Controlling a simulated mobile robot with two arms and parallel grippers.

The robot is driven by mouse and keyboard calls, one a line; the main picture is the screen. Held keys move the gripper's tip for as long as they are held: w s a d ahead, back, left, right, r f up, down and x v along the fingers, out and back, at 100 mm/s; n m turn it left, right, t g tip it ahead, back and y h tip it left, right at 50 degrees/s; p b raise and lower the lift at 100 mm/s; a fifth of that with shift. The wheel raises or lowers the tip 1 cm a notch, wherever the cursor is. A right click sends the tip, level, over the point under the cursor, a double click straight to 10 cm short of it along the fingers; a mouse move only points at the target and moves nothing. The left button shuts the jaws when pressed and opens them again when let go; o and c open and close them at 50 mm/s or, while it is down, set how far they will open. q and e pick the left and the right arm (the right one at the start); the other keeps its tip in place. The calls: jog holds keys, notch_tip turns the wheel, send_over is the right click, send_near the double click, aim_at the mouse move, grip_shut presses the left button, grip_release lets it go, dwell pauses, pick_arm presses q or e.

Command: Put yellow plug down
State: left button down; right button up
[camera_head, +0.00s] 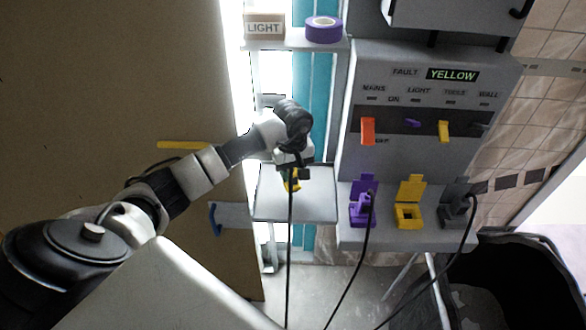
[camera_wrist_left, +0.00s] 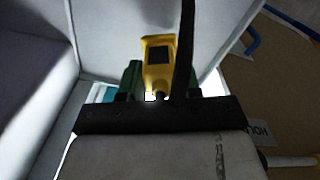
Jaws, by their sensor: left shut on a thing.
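My left gripper (camera_head: 291,176) is shut on the yellow plug (camera_head: 293,185), over the small light grey shelf (camera_head: 318,207) left of the socket panel. In the left wrist view, the yellow plug (camera_wrist_left: 157,52) sits between the green-padded fingers of the gripper (camera_wrist_left: 160,85). A black cable hangs down from the plug in the head view. I cannot tell whether the plug touches the shelf. The yellow socket (camera_head: 408,216) is empty with its lid up. My right gripper is out of view.
A purple plug (camera_head: 363,206) and a dark grey plug (camera_head: 457,206) sit in their sockets, trailing cables. The panel display (camera_head: 452,75) reads YELLOW. Purple tape (camera_head: 323,29) and a LIGHT box (camera_head: 264,27) stand on the upper shelf. A dark bin (camera_head: 505,265) stands lower right.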

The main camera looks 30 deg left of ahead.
pick_arm(q)
jog(key=shift+w+d+f+p, duration=0.1)
jog(key=shift+w+f+p, duration=0.05)
jog(key=shift+f+p, duration=0.2)
jog(key=shift+w+f, duration=0.1)
jog(key=shift+f, duration=0.2)
jog(key=shift+f, duration=0.15)
jog(key=c, duration=0.8)
grip_release()
